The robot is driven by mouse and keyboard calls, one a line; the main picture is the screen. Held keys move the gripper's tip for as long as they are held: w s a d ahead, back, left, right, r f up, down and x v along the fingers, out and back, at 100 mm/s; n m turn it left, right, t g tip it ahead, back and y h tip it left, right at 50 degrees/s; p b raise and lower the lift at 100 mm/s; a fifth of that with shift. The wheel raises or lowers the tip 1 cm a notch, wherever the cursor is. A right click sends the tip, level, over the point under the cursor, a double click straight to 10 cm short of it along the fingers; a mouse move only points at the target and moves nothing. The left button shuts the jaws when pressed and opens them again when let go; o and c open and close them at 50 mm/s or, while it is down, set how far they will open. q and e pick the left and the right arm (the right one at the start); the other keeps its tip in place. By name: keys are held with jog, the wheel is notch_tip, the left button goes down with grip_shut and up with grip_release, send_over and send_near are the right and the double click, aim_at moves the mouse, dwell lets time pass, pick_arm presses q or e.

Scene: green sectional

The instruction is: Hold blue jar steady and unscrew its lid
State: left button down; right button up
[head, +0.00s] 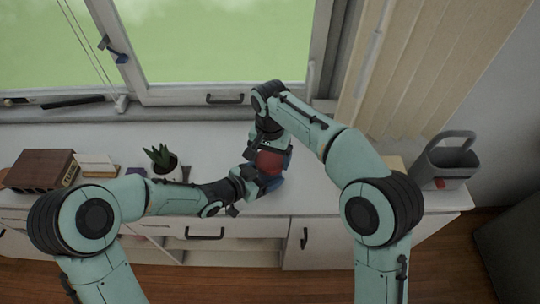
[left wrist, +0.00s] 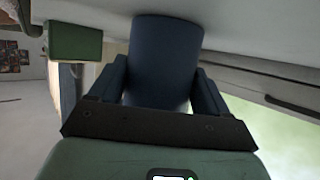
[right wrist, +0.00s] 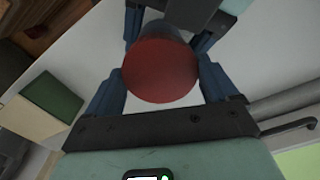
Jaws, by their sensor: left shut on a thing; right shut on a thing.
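The blue jar (left wrist: 165,60) fills the middle of the left wrist view, between the fingers of my left gripper (left wrist: 158,92). My left gripper is shut on the jar from the side. The jar's red lid (head: 269,162) faces up in the head view. The lid (right wrist: 160,70) also shows in the right wrist view, between the fingers of my right gripper (right wrist: 163,88), which is shut on it from above. In the head view the two grippers meet at the jar above the white cabinet top, and they hide most of its blue body. I cannot tell whether the lid is still seated.
The white cabinet top (head: 330,195) runs below the window. A potted plant (head: 162,160) and a brown box (head: 42,170) stand at left. A grey watering can (head: 445,160) stands at the right end. A green-topped box (right wrist: 52,103) shows in the right wrist view.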

jog(key=n, duration=0.5)
jog(key=o, duration=0.9)
jog(key=shift+o, duration=0.2)
jog(key=shift+r, duration=2.3)
notch_tip(320, 180, up, 3)
jog(key=m, duration=0.5)
jog(key=shift+m, duration=0.3)
jog(key=shift+f, duration=0.35)
notch_tip(320, 180, down, 7)
jog(key=shift+r, duration=0.1)
